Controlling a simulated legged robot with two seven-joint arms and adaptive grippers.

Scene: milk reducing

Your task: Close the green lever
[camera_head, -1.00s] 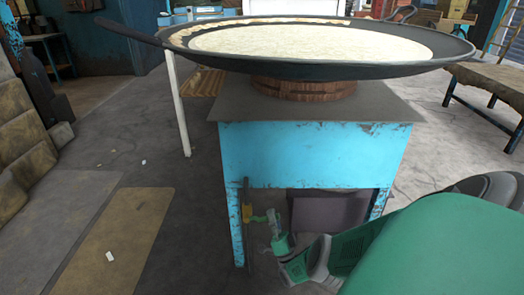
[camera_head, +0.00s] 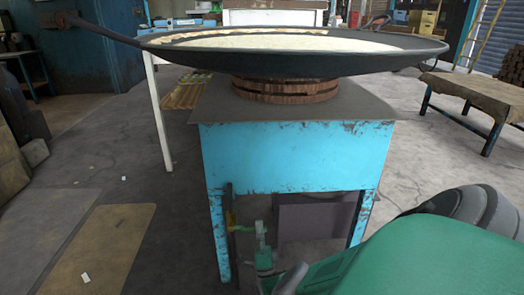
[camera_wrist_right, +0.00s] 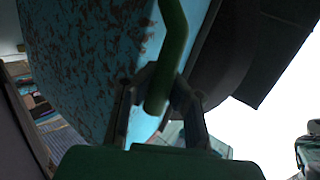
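The green lever (camera_head: 243,229) sticks out to the right from a yellow fitting (camera_head: 231,219) on a dark upright pipe at the front left of the blue stand (camera_head: 295,158). My right gripper (camera_head: 261,232) is at the lever's free end. In the right wrist view the green lever (camera_wrist_right: 174,35) comes down between the two fingers of my right gripper (camera_wrist_right: 163,85). Both fingers lie close against its sides, and its rounded end sits between them. The gripper appears shut on the lever. My left gripper is in neither view.
A wide black pan (camera_head: 300,62) with pale contents rests on a brown round burner (camera_head: 285,88) on the stand. Its long handle reaches left. A dark box (camera_head: 312,220) sits under the stand. A low table (camera_head: 480,92) stands at right. The floor at left is mostly clear.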

